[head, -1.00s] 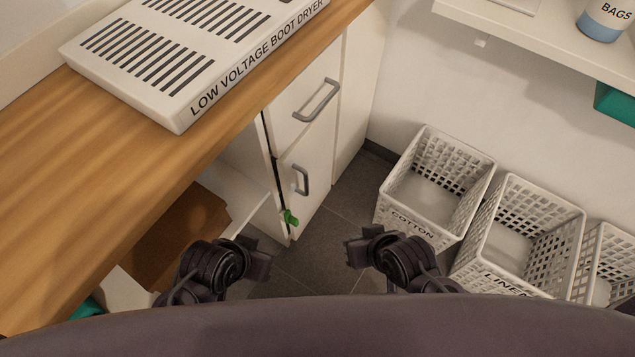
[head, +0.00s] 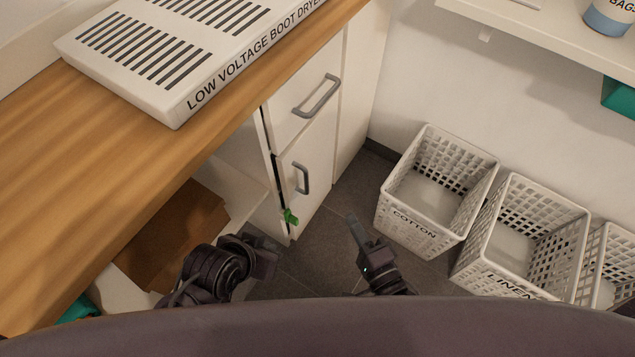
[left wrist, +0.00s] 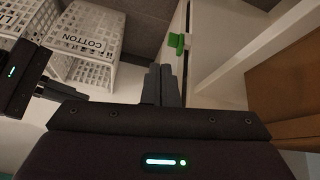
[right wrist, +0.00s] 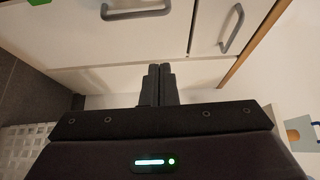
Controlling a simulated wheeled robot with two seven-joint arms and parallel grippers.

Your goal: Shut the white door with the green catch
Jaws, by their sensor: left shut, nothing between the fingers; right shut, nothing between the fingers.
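The white door (head: 306,183) with a grey bar handle is in the lower cabinet, below a drawer front. A dark gap runs along its left edge; I cannot tell how far it stands open. The green catch (head: 290,217) sits low by that edge and also shows in the left wrist view (left wrist: 178,41). My left gripper (head: 268,254) is shut and empty, below and left of the catch. My right gripper (head: 356,230) is shut and empty, right of the door and apart from it. The right wrist view shows its closed fingers (right wrist: 158,85) before the cabinet fronts.
An open compartment with a white shelf and brown box (head: 180,235) lies left of the door. The wooden worktop (head: 100,165) carries a boot dryer (head: 165,60). White baskets, including the COTTON basket (head: 408,226), stand right. Dark floor lies between.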

